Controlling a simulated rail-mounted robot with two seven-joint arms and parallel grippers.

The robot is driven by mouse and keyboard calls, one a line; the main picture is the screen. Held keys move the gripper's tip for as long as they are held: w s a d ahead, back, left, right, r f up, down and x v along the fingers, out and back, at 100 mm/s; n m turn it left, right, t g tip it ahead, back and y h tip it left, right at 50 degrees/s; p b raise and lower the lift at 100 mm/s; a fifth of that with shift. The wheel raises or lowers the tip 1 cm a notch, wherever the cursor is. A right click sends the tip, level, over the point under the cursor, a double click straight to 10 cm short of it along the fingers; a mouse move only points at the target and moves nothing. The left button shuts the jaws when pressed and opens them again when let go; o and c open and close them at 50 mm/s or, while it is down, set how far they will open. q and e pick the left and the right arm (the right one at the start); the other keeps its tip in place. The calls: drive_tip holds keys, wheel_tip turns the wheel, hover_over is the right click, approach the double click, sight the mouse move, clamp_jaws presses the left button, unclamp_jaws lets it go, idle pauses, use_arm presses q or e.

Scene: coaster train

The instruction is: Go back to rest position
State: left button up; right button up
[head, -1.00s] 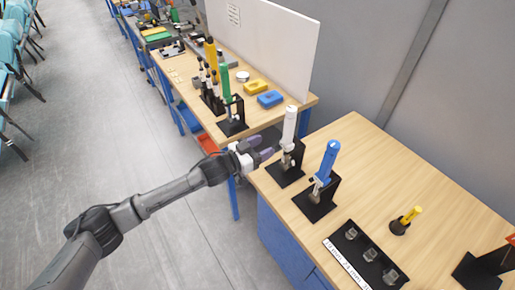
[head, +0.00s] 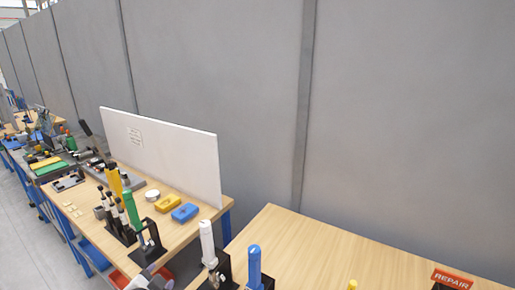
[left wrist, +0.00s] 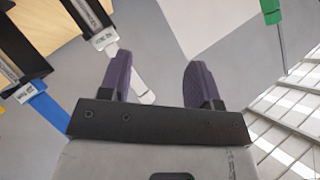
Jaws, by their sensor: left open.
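My left gripper (head: 150,280) shows only in part at the bottom edge of the head view, left of the white-handled tool (head: 207,240). In the left wrist view its two purple fingers (left wrist: 158,82) are apart with nothing held between them. The white-handled tool (left wrist: 143,90) shows beyond the left finger, partly hidden by it. In the head view it stands upright at its black stand on the near table. My right gripper is in neither view.
A blue-handled tool (head: 254,266) stands right of the white one. A red REPAIR sign (head: 453,278) is at right.

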use_arm(q)
drive_tip(key=s+d+n+g+y, duration=0.1)
drive_tip(key=s+d+n+g, duration=0.15)
drive_tip(key=s, duration=1.05)
drive_tip(key=s+d+f+n+g+h, duration=0.15)
drive_tip(key=s+f+g, duration=0.25)
drive_tip(key=s+f, duration=0.8)
drive_tip(key=s+d+f+n+g, duration=0.1)
drive_tip(key=s+f+n+g, duration=0.2)
drive_tip(key=s+f, duration=0.9)
drive_tip(key=w+r+p+v, duration=0.1)
drive_tip(key=w+p+v, duration=0.2)
drive_tip(key=p+v, duration=1)
drive_tip(key=w+r+p+v, duration=0.1)
drive_tip(key=w+p+v, duration=0.2)
drive_tip(key=p+v, duration=1)
drive_tip(key=v, duration=0.4)
drive_tip(key=shift+r+p, duration=0.25)
drive_tip(key=shift+p, duration=0.05)
drive_tip(key=shift+s+d, duration=0.1)
drive_tip(key=shift+d, duration=0.05)
